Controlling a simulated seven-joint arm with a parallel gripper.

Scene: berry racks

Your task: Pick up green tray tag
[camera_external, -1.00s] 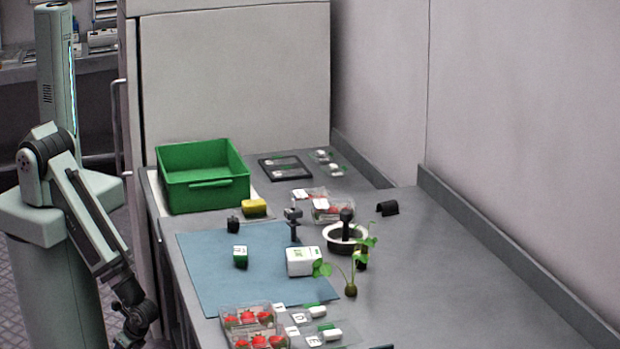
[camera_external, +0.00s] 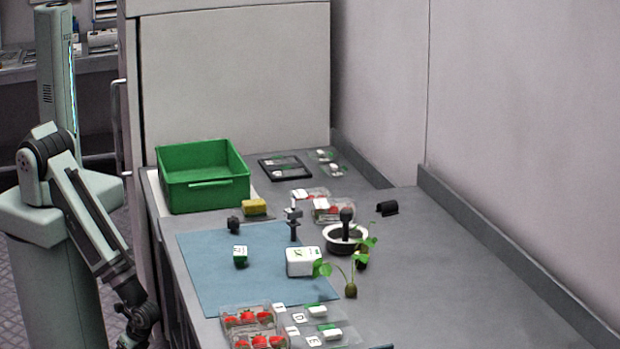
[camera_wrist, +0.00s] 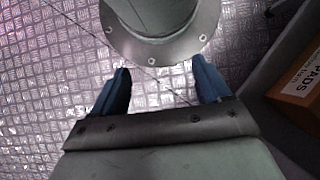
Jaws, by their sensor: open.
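The green tray (camera_external: 220,195) stands at the far left of the counter in the external view. I cannot tell which item is its tag. A small green and white block (camera_external: 240,256) sits on the blue mat, and small white tags with green parts (camera_external: 318,311) lie beside the front berry boxes. My arm hangs left of the counter, with my gripper low and cut off by the bottom edge of the external view. In the wrist view my gripper (camera_wrist: 160,80) is open and empty, two blue fingers apart above the patterned floor.
Berry boxes (camera_external: 252,320) stand at the front of the counter. A white box (camera_external: 303,262) is on the blue mat (camera_external: 205,275). A mortar (camera_external: 333,248) and a seedling (camera_external: 351,290) stand right of it. A brown box (camera_wrist: 300,85) is at right in the wrist view. The counter's right side is clear.

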